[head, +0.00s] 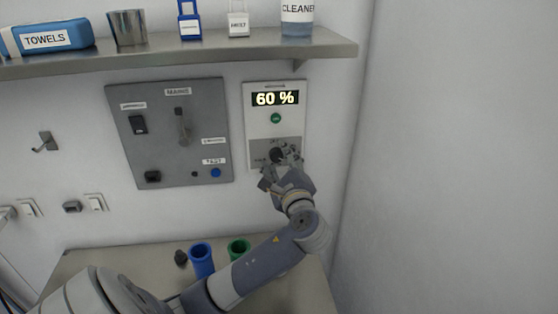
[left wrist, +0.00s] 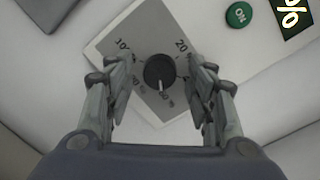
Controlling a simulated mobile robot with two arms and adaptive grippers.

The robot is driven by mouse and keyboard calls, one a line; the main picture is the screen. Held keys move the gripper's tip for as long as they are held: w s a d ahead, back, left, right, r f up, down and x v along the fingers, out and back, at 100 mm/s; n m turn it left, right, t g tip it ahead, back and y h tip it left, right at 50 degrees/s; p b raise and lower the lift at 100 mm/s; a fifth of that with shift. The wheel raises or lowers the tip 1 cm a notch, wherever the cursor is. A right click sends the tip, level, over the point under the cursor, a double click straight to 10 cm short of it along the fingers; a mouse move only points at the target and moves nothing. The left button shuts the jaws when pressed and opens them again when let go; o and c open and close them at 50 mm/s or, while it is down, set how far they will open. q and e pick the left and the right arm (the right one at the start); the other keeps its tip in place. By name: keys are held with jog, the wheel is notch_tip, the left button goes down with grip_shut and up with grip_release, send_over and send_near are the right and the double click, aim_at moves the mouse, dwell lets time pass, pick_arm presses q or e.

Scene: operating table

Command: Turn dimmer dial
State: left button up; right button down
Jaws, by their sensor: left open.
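The dimmer panel (head: 253,125) is a pale wall plate with a display (head: 275,98) reading 60 %. The black dial (head: 277,154) sits on a grey scale plate low on the panel. In the left wrist view the dial (left wrist: 159,71) shows a light pointer mark at its lower edge, with numbers around it. My left gripper (head: 281,165) is open at the dial. Its fingers (left wrist: 160,88) stand on both sides of the dial, with visible gaps. My right gripper is out of view.
A grey MAINS panel (head: 160,160) with a lever and buttons is on the wall to the left. A blue cup (head: 201,262) and a green cup (head: 238,249) stand on the counter below my arm.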

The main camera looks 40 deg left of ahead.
pick_arm(q)
jog(key=shift+c, duration=0.5)
jog(key=c, duration=0.9)
jog(key=shift+c, duration=0.4)
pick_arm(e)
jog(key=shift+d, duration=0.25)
pick_arm(q)
jog(key=shift+n, duration=0.3)
jog(key=n, duration=0.5)
jog(key=shift+f+h+b, duration=0.1)
jog(key=shift+h+b, duration=0.2)
jog(key=shift+b, duration=0.1)
jog(key=n+b, duration=0.1)
jog(key=n, duration=0.4)
jog(key=shift+n+h, duration=0.3)
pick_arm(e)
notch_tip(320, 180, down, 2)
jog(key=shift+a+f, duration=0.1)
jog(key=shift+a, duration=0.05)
